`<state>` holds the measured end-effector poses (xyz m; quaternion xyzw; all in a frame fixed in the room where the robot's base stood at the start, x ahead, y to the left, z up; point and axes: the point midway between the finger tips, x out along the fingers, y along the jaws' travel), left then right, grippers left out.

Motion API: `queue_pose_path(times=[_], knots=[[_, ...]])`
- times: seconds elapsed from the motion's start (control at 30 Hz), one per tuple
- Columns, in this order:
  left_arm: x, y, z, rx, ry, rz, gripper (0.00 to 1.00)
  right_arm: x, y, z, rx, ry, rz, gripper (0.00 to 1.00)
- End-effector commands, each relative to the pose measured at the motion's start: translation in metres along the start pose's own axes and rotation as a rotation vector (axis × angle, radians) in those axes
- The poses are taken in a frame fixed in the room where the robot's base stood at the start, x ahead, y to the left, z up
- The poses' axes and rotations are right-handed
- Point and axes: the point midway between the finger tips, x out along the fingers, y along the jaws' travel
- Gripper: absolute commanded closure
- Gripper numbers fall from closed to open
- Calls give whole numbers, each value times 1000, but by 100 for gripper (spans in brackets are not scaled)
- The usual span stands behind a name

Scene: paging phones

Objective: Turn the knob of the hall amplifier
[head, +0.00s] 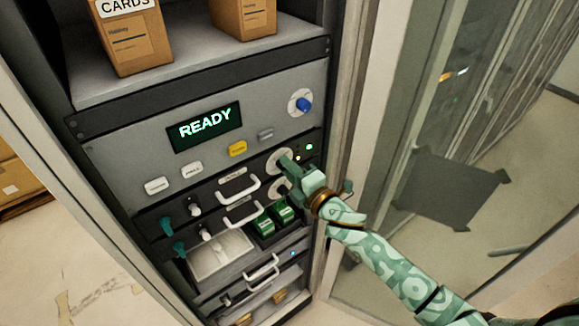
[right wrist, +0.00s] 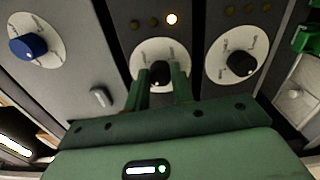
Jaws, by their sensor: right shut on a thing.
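My right gripper (head: 288,166) reaches in from the right to the upper of two dark units with white handles in the rack. In the right wrist view the gripper (right wrist: 160,86) has its green fingers on either side of a black knob (right wrist: 160,72), shut on it. That knob sits on a round white dial (head: 276,157). A second black knob (right wrist: 242,64) on the lower unit's dial (head: 277,186) is free. The unit labels are too small to read, so I cannot tell which is the hall amplifier. My left gripper is not in view.
Above is a grey panel with a green READY display (head: 206,127), a yellow button (head: 237,149) and a blue knob (head: 304,104). White handles (head: 238,188) stick out left of the gripper. A glass door (head: 410,120) stands open at the right, close to my arm.

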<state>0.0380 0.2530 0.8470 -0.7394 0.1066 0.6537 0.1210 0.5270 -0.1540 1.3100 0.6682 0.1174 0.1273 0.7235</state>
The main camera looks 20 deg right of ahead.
Motion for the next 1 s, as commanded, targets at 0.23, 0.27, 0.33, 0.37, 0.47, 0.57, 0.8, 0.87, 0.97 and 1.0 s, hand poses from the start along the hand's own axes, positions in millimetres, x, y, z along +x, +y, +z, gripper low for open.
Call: queue_pose_path(times=[0.23,0.27,0.33,0.37,0.47,0.57,0.8,0.87,0.97,1.0], knots=[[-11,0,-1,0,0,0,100,0,1,0,234,-1,-1,99],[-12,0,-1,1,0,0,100,0,1,0,261,-1,-1,99],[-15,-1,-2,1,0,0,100,0,0,0,328,-2,-2,99],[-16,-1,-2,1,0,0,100,0,0,0,356,-2,-2,99],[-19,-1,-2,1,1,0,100,0,0,0,451,-2,-2,99],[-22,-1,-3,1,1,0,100,0,-1,0,545,-2,-2,99],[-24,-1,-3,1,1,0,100,0,-2,0,772,-1,-1,99],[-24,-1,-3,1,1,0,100,0,-3,-1,829,-1,-2,99],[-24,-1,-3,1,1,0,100,0,-3,-1,925,-1,-2,99],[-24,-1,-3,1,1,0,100,0,-3,-1,962,-1,-2,99]])
